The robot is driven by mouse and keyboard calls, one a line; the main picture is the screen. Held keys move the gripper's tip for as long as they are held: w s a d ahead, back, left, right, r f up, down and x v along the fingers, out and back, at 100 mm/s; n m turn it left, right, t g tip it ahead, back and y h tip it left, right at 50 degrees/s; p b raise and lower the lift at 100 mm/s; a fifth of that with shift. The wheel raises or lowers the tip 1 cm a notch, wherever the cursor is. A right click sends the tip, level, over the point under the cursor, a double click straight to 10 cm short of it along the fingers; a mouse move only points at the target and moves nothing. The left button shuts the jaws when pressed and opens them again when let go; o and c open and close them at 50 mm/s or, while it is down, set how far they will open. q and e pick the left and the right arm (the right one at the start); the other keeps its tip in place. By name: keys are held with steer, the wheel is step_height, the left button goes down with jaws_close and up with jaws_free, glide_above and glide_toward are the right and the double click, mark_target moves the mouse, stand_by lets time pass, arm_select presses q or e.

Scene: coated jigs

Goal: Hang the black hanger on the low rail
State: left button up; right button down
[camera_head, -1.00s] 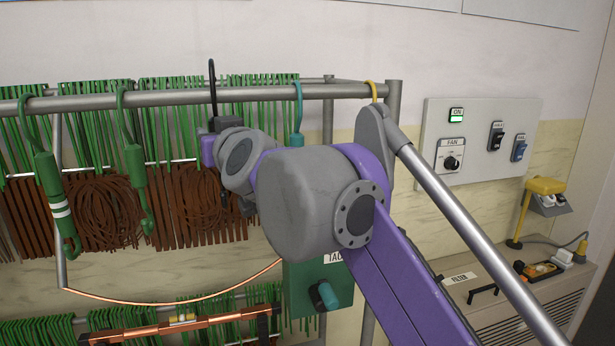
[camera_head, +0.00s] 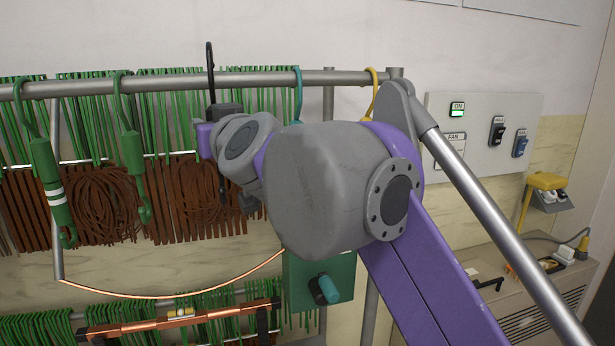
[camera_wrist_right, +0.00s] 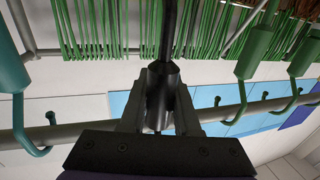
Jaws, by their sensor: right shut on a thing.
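The black hanger (camera_head: 210,62) stands upright at the grey rail (camera_head: 160,82), its hook top above the rail. Whether the hook is over the rail or only in front of it cannot be told. My right gripper (camera_wrist_right: 161,103) is shut on the black hanger's body, seen in the wrist view (camera_wrist_right: 163,85); in the head view my arm hides most of the grip. Which rail is the low one is unclear. My left gripper is in neither view.
Green hangers (camera_head: 45,170) (camera_head: 133,165) hang on the rail left of the black one. A teal hook (camera_head: 298,90) and a yellow hook (camera_head: 374,90) hang to its right. A green box (camera_head: 340,272) and a copper bar (camera_head: 150,328) are below. A switch panel (camera_head: 475,165) is at right.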

steer(key=shift+b+v, duration=0.45)
steer(key=shift+v, duration=0.6)
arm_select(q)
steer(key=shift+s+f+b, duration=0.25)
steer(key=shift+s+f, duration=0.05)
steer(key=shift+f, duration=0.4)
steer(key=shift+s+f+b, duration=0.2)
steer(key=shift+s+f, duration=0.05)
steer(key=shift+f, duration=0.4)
arm_select(e)
steer(key=shift+s+d, duration=0.15)
steer(key=shift+s, duration=1.3)
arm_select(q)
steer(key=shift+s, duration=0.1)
arm_select(e)
steer(key=shift+s, duration=0.1)
